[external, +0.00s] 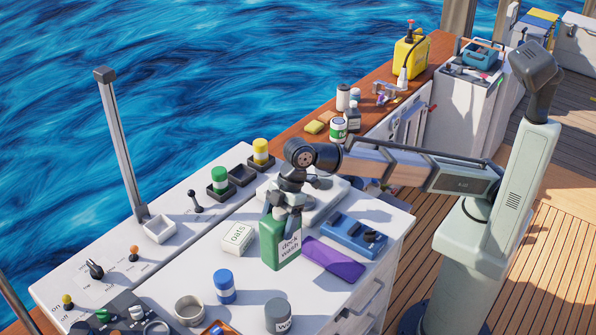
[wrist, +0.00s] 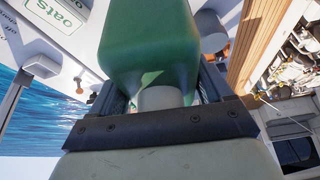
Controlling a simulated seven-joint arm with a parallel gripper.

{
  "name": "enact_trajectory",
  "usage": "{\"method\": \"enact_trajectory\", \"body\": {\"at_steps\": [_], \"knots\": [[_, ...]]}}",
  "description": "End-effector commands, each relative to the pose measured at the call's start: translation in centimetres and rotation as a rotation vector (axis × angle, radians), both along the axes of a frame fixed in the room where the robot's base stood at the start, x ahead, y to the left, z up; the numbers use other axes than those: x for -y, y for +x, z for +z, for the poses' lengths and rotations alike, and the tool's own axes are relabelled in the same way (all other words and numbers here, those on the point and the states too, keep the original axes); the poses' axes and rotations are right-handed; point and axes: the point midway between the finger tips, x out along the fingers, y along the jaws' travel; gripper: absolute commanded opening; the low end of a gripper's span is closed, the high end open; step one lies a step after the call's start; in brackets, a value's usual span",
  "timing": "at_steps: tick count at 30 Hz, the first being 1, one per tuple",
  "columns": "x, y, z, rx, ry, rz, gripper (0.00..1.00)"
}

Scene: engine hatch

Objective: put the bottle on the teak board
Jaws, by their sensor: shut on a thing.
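My gripper (external: 284,212) is shut on the green bottle (external: 281,246), whose white label reads "deck wash". The bottle looks about upright over the front part of the white counter; I cannot tell whether its base touches the counter. In the wrist view the green bottle (wrist: 150,40) fills the top middle, with its pale neck between the fingers of my gripper (wrist: 160,97). A long reddish-brown wooden board (external: 376,78) runs along the sea side at the back, beyond the gripper, and looks like the teak board.
On the wooden board stand a yellow jug (external: 411,52), several small bottles and sponges (external: 315,127). Near my gripper are an oats box (external: 238,238), a purple cloth (external: 333,259), a blue tray (external: 352,236) and a blue jar (external: 224,286). A grey post (external: 120,145) rises at left.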

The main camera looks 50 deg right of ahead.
Motion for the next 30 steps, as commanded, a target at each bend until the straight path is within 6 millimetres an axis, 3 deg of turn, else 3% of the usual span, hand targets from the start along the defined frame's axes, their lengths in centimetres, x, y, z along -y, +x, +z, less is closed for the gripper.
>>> {"method": "enact_trajectory", "body": {"at_steps": [11,23,30], "knots": [[-0.1,0.1,1.5,0.001,0.003,0.000,0.00],[-0.1,0.1,6.0,0.001,0.003,0.000,0.00],[1.1,2.7,5.9,0.001,0.002,-0.036,0.00]]}}
